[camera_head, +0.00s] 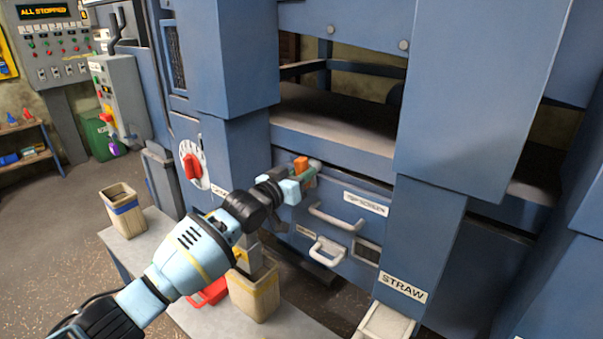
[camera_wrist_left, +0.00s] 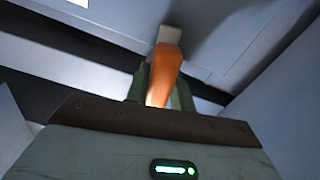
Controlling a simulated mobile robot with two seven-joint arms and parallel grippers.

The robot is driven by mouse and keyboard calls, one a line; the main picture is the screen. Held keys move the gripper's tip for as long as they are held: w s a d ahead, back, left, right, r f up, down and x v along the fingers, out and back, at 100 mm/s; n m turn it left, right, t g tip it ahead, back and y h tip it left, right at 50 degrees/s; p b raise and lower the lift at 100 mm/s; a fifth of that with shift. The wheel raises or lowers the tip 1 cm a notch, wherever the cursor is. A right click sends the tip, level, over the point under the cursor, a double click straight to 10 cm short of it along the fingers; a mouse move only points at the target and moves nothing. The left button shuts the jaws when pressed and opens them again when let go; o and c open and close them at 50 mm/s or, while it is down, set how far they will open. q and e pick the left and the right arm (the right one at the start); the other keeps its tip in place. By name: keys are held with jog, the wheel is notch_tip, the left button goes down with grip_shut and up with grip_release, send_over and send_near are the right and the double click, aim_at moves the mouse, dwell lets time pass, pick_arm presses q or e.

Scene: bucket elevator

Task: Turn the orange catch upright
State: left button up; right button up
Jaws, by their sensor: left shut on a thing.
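The orange catch (camera_head: 301,165) sits on the blue machine at the top left of the drawer front labelled "TOP SCREEN" (camera_head: 345,225). My left gripper (camera_head: 308,178) reaches it from the left and is shut on it. In the left wrist view the orange catch (camera_wrist_left: 165,70) stands between the two green fingers (camera_wrist_left: 160,88), its far end by a pale block. The fingers hide part of the catch, and its exact tilt is hard to tell in the head view. My right gripper is not in view.
Blue posts flank the drawer, one labelled "STRAW" (camera_head: 403,288). A red-knobbed dial (camera_head: 192,166) is on the left post. A beige bin (camera_head: 254,292) and a red item (camera_head: 209,293) lie below my arm; another bin (camera_head: 122,211) stands left. A control panel (camera_head: 55,45) is at the back left.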

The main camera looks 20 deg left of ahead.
pick_arm(q)
jog(key=shift+m, duration=1)
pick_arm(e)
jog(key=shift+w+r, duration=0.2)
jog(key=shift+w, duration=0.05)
pick_arm(q)
jog(key=o, duration=1)
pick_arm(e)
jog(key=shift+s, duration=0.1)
pick_arm(q)
jog(key=shift+s, duration=0.1)
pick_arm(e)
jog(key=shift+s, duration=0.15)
pick_arm(q)
jog(key=p+v, duration=0.1)
jog(key=v, duration=0.6)
jog(key=shift+s+a, duration=0.15)
jog(key=shift+s, duration=0.15)
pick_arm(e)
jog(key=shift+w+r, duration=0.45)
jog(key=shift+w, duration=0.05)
